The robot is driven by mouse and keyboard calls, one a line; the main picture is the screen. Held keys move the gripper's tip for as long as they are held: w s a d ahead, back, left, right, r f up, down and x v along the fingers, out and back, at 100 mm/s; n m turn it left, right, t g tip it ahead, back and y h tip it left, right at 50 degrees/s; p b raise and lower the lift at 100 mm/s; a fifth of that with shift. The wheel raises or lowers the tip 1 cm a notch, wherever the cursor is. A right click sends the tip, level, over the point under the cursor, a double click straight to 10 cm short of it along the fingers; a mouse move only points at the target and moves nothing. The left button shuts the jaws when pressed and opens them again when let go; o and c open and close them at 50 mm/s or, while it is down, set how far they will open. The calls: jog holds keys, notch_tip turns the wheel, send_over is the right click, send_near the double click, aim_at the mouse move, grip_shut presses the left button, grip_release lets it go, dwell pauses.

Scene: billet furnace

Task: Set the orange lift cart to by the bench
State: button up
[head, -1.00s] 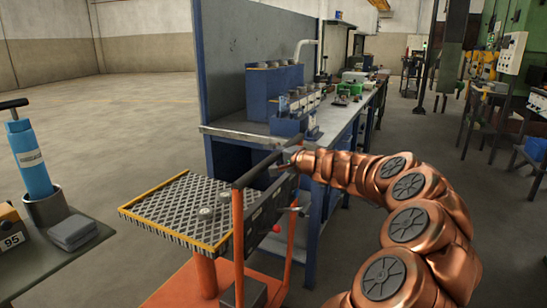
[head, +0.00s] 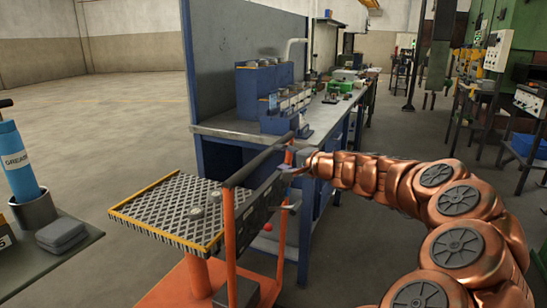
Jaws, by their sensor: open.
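The orange lift cart (head: 193,277) stands in the lower middle of the head view, with a checkered metal platform (head: 160,212) edged in yellow and an upright orange handle frame with a dark top bar (head: 258,163). The blue bench (head: 217,162) with a grey top stands just behind it; their images overlap, and I cannot tell whether they touch. My gripper (head: 296,168), at the end of my copper arm, is open at the right post of the handle frame. It is small and partly hidden, so contact is unclear.
At the left, a dark table (head: 45,262) holds a blue grease cylinder (head: 18,165) in a cup. Blue fixtures (head: 262,88) stand on the bench. Open floor (head: 125,125) lies at the back left. Machines and a blue bin (head: 527,147) stand at the right.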

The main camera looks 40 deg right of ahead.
jog(key=shift+s+r, duration=0.2)
jog(key=shift+s, duration=0.65)
jog(key=shift+s+r, duration=0.15)
jog(key=shift+s, duration=0.65)
